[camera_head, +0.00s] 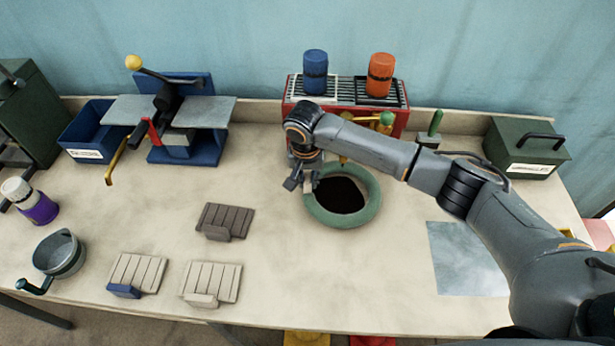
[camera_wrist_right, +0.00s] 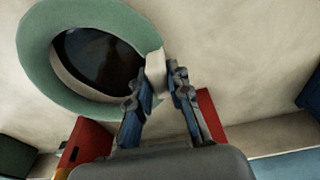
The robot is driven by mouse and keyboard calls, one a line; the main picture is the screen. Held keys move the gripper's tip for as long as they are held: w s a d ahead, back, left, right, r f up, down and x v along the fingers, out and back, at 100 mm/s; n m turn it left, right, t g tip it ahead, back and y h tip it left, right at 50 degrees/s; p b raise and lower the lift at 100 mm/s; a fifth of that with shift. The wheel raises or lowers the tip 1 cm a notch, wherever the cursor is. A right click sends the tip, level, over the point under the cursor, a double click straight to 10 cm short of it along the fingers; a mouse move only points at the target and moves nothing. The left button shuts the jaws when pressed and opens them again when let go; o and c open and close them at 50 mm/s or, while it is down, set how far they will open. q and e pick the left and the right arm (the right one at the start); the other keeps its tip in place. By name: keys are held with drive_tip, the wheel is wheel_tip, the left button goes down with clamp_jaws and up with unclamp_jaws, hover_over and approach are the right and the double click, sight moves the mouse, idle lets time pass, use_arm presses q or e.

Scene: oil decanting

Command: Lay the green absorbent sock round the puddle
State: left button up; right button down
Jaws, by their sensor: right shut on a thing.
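The green absorbent sock (camera_head: 345,222) lies on the bench as a ring around the dark puddle (camera_head: 341,194). In the right wrist view the sock (camera_wrist_right: 34,50) curves round the puddle (camera_wrist_right: 98,55), with a pale inner edge. My right gripper (camera_head: 301,185) is at the ring's left side in the head view. In the wrist view its fingers (camera_wrist_right: 157,82) are shut on a pale tab (camera_wrist_right: 155,66) at the sock's edge. The fingers and my arm hide part of the ring there. My left gripper is not in view.
Behind the ring stands a red rack (camera_head: 293,88) with a blue canister (camera_head: 315,72) and an orange canister (camera_head: 381,74). A grey sheet (camera_head: 465,258) lies to the right. Slatted blocks (camera_head: 226,220) lie left. The bench in front of the ring is clear.

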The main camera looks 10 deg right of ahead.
drive_tip(key=shift+f, duration=0.1)
drive_tip(key=shift+w+a+f, duration=0.15)
drive_tip(key=shift+a, duration=0.05)
drive_tip(key=c, duration=1.3)
unclamp_jaws()
drive_tip(key=shift+d, duration=0.1)
drive_tip(key=shift+o, duration=0.2)
wheel_tip(320, 180, up, 12)
drive_tip(key=s+b, duration=0.1)
drive_tip(key=shift+s+a+b, duration=0.3)
drive_tip(key=shift+s+a, duration=0.05)
drive_tip(key=shift+s, duration=0.05)
